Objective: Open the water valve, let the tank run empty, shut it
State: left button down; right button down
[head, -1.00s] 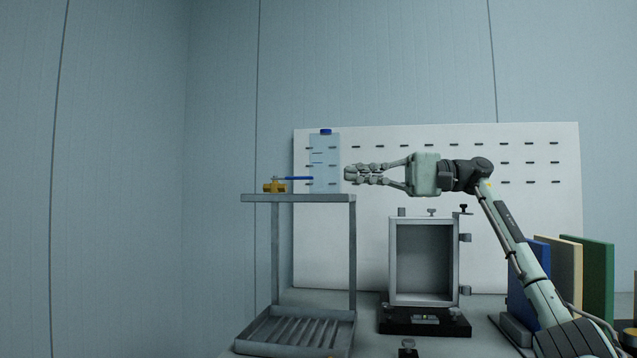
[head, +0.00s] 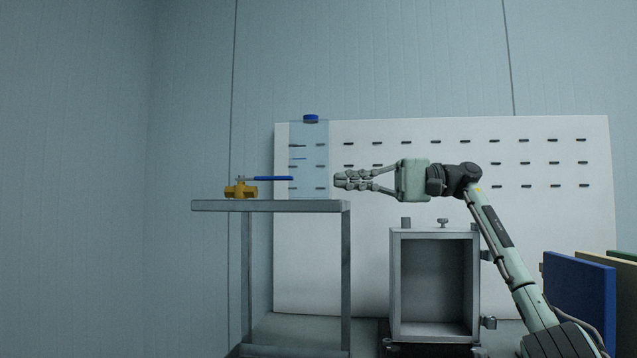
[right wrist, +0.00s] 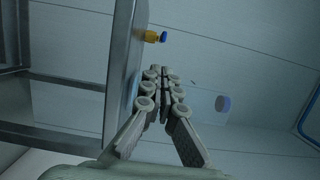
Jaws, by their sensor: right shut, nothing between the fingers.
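The brass valve (head: 241,190) sits on the left part of a raised grey shelf, its blue lever (head: 270,178) pointing right toward the tank. The clear bluish tank (head: 309,165) with a blue cap (head: 311,118) stands on the shelf's right part. My right gripper (head: 340,180) is shut and empty, its fingertips just right of the tank in the picture, apart from the lever. In the right wrist view the shut fingers (right wrist: 158,75) point toward the valve (right wrist: 151,36) and the blue lever end (right wrist: 163,37). The water level is hard to tell. My left gripper is out of view.
The grey shelf stand (head: 270,206) has thin legs. An open grey box (head: 434,285) stands below my right arm. A white slotted panel (head: 400,135) is behind. Blue (head: 580,300) and other coloured boards stand at the right. Space above the shelf's left part is clear.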

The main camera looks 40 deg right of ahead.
aim_at(297, 180)
jog(key=x, duration=0.8)
jog(key=shift+a, duration=0.25)
jog(key=shift+w+a, duration=0.35)
jog(key=shift+a, duration=0.05)
pick_arm(q)
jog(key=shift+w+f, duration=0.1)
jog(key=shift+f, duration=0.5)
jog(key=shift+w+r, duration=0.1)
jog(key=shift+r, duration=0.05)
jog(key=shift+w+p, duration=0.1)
jog(key=shift+p, duration=0.25)
